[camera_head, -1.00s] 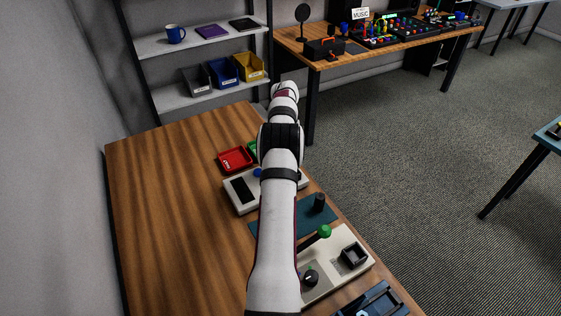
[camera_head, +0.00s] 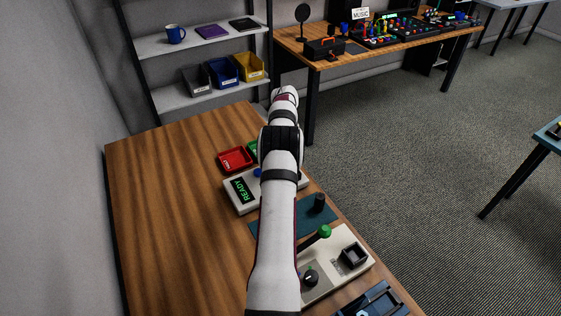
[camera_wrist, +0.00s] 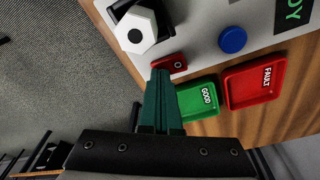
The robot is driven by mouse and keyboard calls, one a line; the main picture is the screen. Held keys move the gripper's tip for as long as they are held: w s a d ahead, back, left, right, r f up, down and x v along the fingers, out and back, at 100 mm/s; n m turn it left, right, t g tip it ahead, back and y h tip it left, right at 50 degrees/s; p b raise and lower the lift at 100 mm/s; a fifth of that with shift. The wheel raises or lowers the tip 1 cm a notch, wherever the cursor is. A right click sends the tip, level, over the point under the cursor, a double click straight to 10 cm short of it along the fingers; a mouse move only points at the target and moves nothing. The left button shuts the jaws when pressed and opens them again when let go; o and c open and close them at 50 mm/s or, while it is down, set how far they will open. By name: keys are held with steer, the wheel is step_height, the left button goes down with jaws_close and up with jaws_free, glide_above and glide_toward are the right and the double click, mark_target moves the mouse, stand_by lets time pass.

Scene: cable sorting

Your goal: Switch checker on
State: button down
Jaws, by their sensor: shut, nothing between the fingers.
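The checker (camera_head: 230,200) is a light grey box on the wooden table. Its display (camera_head: 240,189) is lit and reads READY in green; part of it also shows in the wrist view (camera_wrist: 293,12). A blue button (camera_wrist: 232,40) sits on its top. A small red switch (camera_wrist: 171,63) marked with a circle is at its edge. My gripper (camera_wrist: 163,72) is shut and empty, its green fingertips at the red switch, seemingly touching it. In the head view my arm hides the gripper and part of the checker.
A green GOOD tray (camera_wrist: 198,101) and a red FAULT tray (camera_wrist: 254,84) lie beside the checker, close to my fingers. A white hexagonal part (camera_wrist: 136,32) stands on the checker. A beige panel (camera_head: 335,275) with a green-knobbed lever is nearer. The table's left side is clear.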

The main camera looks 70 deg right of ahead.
step_height(320, 180, up, 7)
stand_by(0.6)
steer(key=w+a+r+n, duration=0.2)
steer(key=w+a+r, duration=0.6)
steer(key=w+a, duration=0.5)
steer(key=w+a+r+n+y, duration=0.1)
steer(key=w+a+r, duration=0.2)
steer(key=a, duration=0.5)
steer(key=w+a+r+n+y, duration=0.1)
steer(key=w+a+r, duration=0.1)
steer(key=a, duration=0.7)
steer(key=s+a+r+n, duration=0.1)
steer(key=s+a, duration=0.1)
steer(key=a, duration=0.7)
steer(key=s+a+r+n, duration=0.1)
steer(key=s+a+n, duration=0.1)
steer(key=a, duration=0.6)
steer(key=s+a+f+n+y, duration=0.1)
steer(key=s+a+f, duration=0.3)
steer(key=s+a, duration=1)
steer(key=shift+s+f+n+g+y, duration=0.15)
steer(key=shift+s+n+g+y, duration=0.15)
steer(key=shift+s+n, duration=0.35)
